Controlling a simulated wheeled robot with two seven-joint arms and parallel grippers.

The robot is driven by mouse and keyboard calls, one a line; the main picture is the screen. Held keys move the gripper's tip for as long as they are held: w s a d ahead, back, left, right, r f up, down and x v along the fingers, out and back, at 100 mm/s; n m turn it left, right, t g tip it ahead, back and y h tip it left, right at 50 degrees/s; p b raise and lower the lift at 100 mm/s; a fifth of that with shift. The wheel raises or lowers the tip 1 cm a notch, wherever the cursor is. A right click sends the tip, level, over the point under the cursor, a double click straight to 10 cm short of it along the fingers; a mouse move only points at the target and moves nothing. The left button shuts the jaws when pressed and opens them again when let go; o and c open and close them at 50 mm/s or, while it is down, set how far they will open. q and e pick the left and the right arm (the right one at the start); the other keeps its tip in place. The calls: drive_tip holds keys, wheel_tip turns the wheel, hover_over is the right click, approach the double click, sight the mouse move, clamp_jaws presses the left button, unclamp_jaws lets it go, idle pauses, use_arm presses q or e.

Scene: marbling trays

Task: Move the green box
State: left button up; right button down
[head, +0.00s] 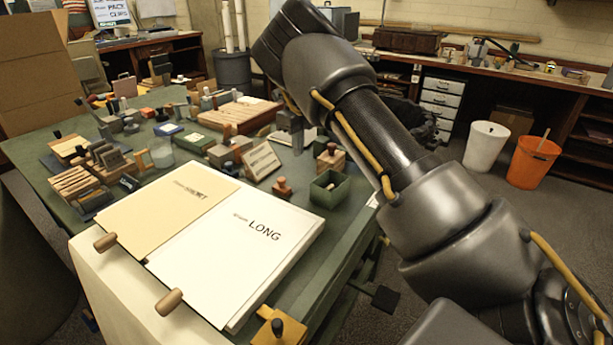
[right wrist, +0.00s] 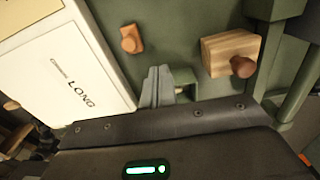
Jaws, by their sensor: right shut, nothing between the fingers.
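A small open green box (head: 329,190) sits near the right edge of the green table, just beyond the white "LONG" board. In the right wrist view the green box (right wrist: 184,90) shows only in part, beside my fingers and partly hidden by my gripper's body. My right gripper (head: 297,140) is shut and empty, over the table a little behind and left of the box in the head view. Its closed fingers also show in the right wrist view (right wrist: 157,82). I cannot tell how high they are above the table. My left gripper is out of view.
A wooden stamp with a round knob (right wrist: 228,52) and a small knobbed stamp (head: 282,188) flank the box. A slanted wooden block (head: 262,162) stands left of it. The white board (head: 240,245) fills the near table. Several stamps and pads crowd the far left.

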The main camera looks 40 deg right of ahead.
sight(314, 181)
drive_tip(key=f, duration=0.3)
drive_tip(key=f+b, duration=0.1)
drive_tip(key=f, duration=0.6)
drive_tip(key=shift+s+d+f, duration=0.15)
drive_tip(key=shift+s+d, duration=0.15)
drive_tip(key=s, duration=0.3)
drive_tip(key=shift+d+r, duration=0.2)
drive_tip(key=shift+d, duration=0.1)
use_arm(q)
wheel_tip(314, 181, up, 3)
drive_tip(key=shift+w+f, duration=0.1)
use_arm(e)
drive_tip(key=shift+s+d, duration=0.1)
drive_tip(key=shift+s, duration=0.3)
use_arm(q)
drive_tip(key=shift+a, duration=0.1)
use_arm(e)
drive_tip(key=shift+s, duration=0.1)
